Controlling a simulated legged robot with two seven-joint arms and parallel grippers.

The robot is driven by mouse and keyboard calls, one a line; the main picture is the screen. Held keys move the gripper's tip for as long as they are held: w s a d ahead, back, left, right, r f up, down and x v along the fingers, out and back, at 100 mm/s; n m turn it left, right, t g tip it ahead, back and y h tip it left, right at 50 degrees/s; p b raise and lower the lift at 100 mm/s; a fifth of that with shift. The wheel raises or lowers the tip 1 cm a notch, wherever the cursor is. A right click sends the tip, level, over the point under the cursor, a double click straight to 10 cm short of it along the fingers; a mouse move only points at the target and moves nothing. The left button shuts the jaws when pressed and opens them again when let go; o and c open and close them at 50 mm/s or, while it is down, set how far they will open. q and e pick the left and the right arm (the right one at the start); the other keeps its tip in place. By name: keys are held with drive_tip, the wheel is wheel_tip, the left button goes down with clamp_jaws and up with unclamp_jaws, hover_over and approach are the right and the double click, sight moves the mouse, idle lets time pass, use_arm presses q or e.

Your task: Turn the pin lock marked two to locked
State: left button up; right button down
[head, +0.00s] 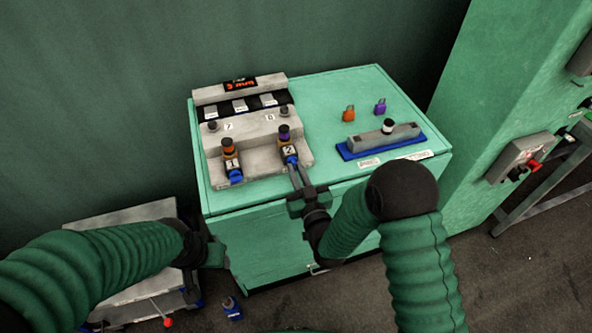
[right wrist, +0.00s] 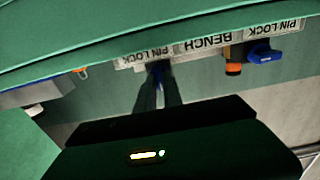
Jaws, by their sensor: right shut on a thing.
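The pin lock marked two (head: 289,150) is on the right of the grey stepped unit, with a purple top and yellow and blue parts. My right gripper (head: 298,173) reaches it from the front, and its fingers are closed at its lower blue part. In the right wrist view the fingers (right wrist: 158,88) meet a small blue piece (right wrist: 158,67) under a "PIN LOCK" label; the fingers mostly hide it. The pin lock marked one (head: 231,162) has an orange top and a blue handle (right wrist: 264,55). My left gripper (head: 213,252) is low by the bench's left side; its jaws are unclear.
The grey unit (head: 208,146) sits on the green bench (head: 330,100). A low grey unit (head: 120,216) stands on the floor at left.

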idle(0.3)
drive_tip(key=shift+m, duration=0.4)
drive_tip(key=m+b, duration=0.1)
drive_tip(key=m, duration=0.2)
drive_tip(key=shift+d, duration=0.1)
drive_tip(key=m+b, duration=0.1)
drive_tip(key=m, duration=0.5)
drive_tip(key=shift+b, duration=0.3)
drive_tip(key=m, duration=0.3)
drive_tip(key=shift+w+d+m, duration=0.1)
drive_tip(key=shift+d+m, duration=0.05)
drive_tip(key=shift+m, duration=0.15)
drive_tip(key=shift+f+m, duration=0.2)
drive_tip(key=shift+m, duration=2.1)
drive_tip(key=c, duration=1.5)
unclamp_jaws()
